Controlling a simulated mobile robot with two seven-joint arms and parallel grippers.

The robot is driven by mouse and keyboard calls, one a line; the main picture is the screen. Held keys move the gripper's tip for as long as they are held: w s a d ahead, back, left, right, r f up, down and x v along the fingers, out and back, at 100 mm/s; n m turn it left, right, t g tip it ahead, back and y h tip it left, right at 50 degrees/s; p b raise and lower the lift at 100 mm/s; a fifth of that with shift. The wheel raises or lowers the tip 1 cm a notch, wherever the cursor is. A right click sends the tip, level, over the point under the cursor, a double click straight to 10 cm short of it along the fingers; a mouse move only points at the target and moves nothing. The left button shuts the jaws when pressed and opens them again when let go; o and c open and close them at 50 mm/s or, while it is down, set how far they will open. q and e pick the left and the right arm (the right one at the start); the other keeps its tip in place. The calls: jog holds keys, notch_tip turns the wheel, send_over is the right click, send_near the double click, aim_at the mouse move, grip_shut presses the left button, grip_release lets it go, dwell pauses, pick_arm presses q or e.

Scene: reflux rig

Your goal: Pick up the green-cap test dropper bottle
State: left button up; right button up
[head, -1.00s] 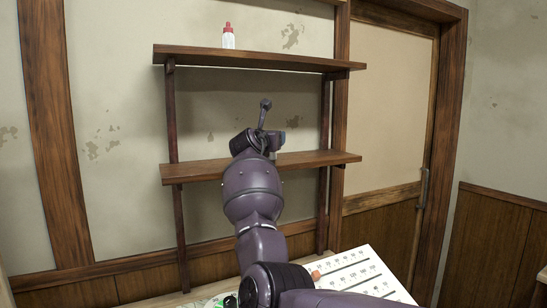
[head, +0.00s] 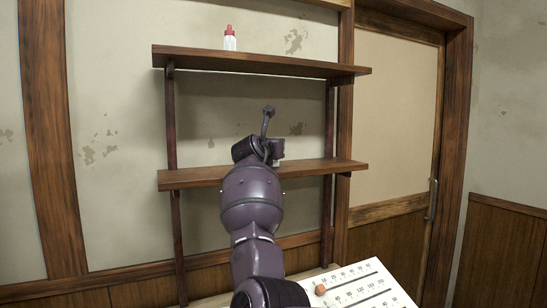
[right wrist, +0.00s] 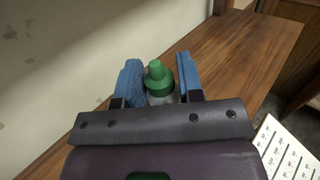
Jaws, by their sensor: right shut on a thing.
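The green-cap dropper bottle (right wrist: 157,82) stands between the blue fingers of my right gripper (right wrist: 160,76) in the right wrist view. The gripper is shut on the bottle's pale body, with the green cap showing above. Below the body, the bottle is hidden by the gripper's housing. In the head view my right arm reaches to the lower shelf (head: 318,168), and its wrist hides most of the gripper and the bottle. I cannot tell whether the bottle touches the shelf. My left gripper is not in view.
A red-capped white bottle (head: 230,39) stands on the upper shelf (head: 300,66), above my arm. A white board with printed scales (head: 365,285) and an orange-brown ball (head: 320,290) lie below at the right. The lower shelf's right part is clear.

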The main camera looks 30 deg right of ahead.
dwell(0.3)
jog(key=shift+s+r, duration=0.2)
jog(key=shift+r, duration=0.3)
notch_tip(320, 180, up, 6)
jog(key=shift+f+p, duration=0.1)
jog(key=shift+p, duration=0.6)
jog(key=shift+s, duration=0.15)
jog(key=s+a+p, duration=0.1)
jog(key=s+p, duration=0.1)
jog(key=s, duration=1.7)
jog(key=shift+s, duration=0.15)
jog(key=shift+a, duration=0.1)
